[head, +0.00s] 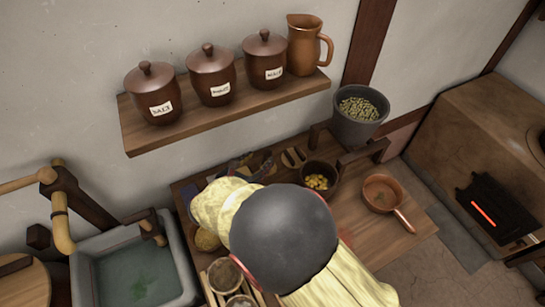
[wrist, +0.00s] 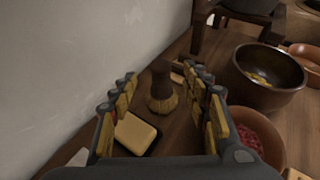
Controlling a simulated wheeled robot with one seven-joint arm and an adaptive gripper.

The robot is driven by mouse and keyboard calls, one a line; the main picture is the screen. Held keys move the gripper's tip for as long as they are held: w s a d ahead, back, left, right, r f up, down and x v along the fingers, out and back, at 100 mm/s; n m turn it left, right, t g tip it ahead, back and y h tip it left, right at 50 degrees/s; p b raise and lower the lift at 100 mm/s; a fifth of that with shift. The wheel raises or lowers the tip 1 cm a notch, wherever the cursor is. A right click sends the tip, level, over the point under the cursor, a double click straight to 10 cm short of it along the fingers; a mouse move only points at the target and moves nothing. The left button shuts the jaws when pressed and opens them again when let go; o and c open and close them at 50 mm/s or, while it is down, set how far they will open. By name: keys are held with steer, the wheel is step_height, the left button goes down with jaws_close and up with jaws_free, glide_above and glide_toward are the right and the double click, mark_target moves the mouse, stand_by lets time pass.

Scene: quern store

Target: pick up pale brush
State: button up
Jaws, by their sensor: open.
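A brush with a dark brown upright handle and pale tan bristles (wrist: 162,102) stands on the wooden table in the wrist view. It is the only brush I can make out, and I cannot pick it out in the head view. My gripper (wrist: 160,75) is open, with one finger row on each side of the brush and a gap to both. A pale yellow block (wrist: 135,132) lies between the fingers, nearer my palm than the brush. In the head view my gripper (head: 250,168) is over the table's back left, mostly hidden by my arm.
The wall is close on the left. To the right are a dark bowl with yellow pieces (head: 317,182), a bowl of red bits (wrist: 258,132) and a copper pan (head: 382,194). A grey pot (head: 360,115) stands behind. A shelf (head: 225,115) with jars overhangs the back.

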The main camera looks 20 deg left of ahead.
mark_target(265, 155)
steer(key=b+x, duration=0.2)
steer(key=x, duration=0.5)
steer(key=shift+w+f+b, duration=0.3)
steer(key=shift+b, duration=0.05)
steer(key=c, duration=0.3)
jaws_close()
stand_by(0.4)
